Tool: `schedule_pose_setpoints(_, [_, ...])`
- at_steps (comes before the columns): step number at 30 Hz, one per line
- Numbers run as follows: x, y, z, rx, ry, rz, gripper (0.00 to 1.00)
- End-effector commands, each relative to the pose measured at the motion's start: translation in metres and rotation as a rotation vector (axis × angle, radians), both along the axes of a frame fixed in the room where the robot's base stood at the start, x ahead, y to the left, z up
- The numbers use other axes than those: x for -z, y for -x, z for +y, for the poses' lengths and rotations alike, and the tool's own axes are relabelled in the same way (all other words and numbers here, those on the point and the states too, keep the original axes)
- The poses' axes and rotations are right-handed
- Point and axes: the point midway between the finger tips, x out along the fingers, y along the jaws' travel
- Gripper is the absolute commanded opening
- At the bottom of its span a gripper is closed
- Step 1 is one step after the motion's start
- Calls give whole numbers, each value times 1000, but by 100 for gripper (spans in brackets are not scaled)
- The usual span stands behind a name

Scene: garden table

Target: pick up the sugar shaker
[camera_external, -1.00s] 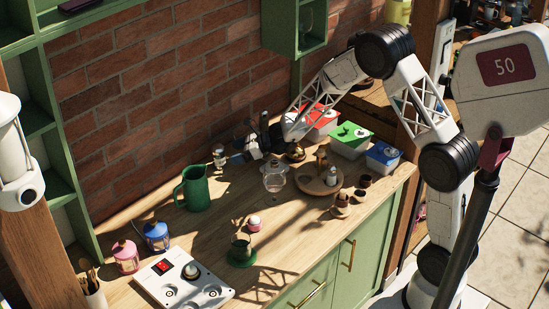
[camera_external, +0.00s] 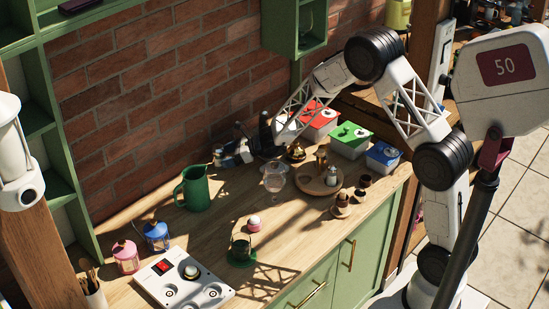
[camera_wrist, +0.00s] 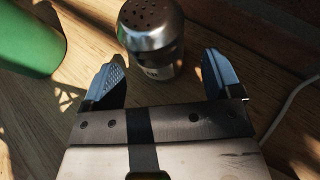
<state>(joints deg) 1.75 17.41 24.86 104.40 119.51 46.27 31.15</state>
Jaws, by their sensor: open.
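The sugar shaker (camera_wrist: 151,24) stands in the wrist view with its domed metal lid full of holes at the top middle. Part of its label shows lower down, between my fingers. My gripper (camera_wrist: 160,62) is open, with one blue-grey finger to the left and one to the right of the shaker's near side. The fingers look clear of the shaker, with nothing held. In the external view my gripper (camera_external: 231,154) is low over the back of the table by the wall, and it mostly hides the shaker.
A green pitcher (camera_external: 194,187) stands close by on the left, also in the wrist view (camera_wrist: 27,38). A white cable (camera_wrist: 289,105) lies at the right. A clear glass (camera_external: 274,178), a round wooden tray (camera_external: 309,187) and lidded boxes (camera_external: 350,141) stand to the right.

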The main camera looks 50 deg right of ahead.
Motion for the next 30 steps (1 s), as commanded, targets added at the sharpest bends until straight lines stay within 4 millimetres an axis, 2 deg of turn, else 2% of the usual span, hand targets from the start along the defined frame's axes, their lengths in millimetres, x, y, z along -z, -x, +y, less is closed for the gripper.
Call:
schedule_pose_setpoints(6, [10,-17,15,-2,0,0,84])
schedule_pose_setpoints(12, [14,-25,23,-1,0,0,84])
schedule_pose_setpoints(30, [15,-26,24,-1,0,1,84])
